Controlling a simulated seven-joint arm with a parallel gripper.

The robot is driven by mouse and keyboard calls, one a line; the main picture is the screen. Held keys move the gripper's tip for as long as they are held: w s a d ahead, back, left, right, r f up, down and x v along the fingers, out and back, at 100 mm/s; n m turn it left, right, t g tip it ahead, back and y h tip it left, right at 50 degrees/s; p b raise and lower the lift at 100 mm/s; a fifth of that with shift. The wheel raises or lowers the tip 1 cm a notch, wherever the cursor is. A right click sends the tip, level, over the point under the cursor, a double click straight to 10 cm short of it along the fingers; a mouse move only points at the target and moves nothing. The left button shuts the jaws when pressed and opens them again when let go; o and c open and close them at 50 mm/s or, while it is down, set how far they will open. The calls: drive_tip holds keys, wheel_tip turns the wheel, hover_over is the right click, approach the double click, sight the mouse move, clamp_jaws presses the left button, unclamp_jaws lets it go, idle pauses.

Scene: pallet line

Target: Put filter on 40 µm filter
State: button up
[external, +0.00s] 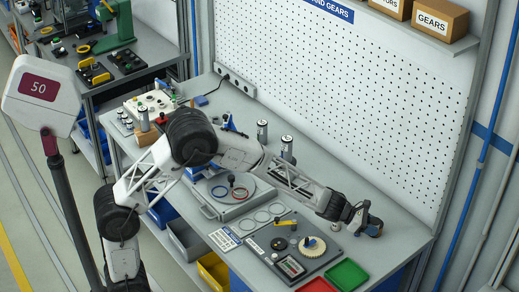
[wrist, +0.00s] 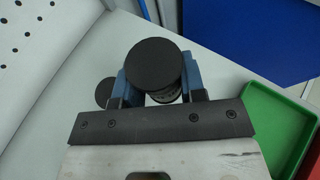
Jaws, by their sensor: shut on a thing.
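My gripper (external: 372,229) is over the right end of the bench. In the wrist view its blue fingers (wrist: 160,80) are shut on a dark cylinder with a flat round black top (wrist: 154,64), which I take to be the filter. Its lower part is partly hidden between the fingers. Silver cylinders with dark tops stand at the back of the bench, one on the left (external: 262,131) and one on the right (external: 287,147). I cannot read a 40 µm mark.
A green tray (external: 346,275) and a red tray (external: 316,286) lie at the bench's front right; the green tray (wrist: 270,128) also shows in the wrist view. A dark panel with gear parts (external: 331,257) and a grey case (external: 213,205) occupy the middle. A pegboard (external: 340,95) stands behind.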

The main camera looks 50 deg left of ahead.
drive_tip(key=s+a, duration=0.3)
drive_tip(key=a, duration=0.6)
drive_tip(key=s+a+n+t+y, duration=0.1)
drive_tip(key=s+a, duration=0.2)
drive_tip(key=a, duration=0.6)
drive_tip(key=s+a+r+n, duration=0.1)
drive_tip(key=s+a, duration=0.2)
drive_tip(key=a, duration=0.6)
drive_tip(key=shift+s+t, duration=0.3)
drive_tip(key=shift+t, duration=0.1)
drive_tip(key=shift+w, duration=0.1)
drive_tip(key=shift+y, duration=0.3)
drive_tip(key=w, duration=0.5)
drive_tip(key=w+d+f, duration=0.1)
drive_tip(key=w, duration=0.4)
drive_tip(key=w+d, duration=0.1)
drive_tip(key=w, duration=0.4)
drive_tip(key=shift+w+f, duration=0.2)
drive_tip(key=shift+w, duration=0.15)
drive_tip(key=shift+f, duration=0.1)
drive_tip(key=shift+f, duration=1.65)
drive_tip(key=shift+f, duration=0.15)
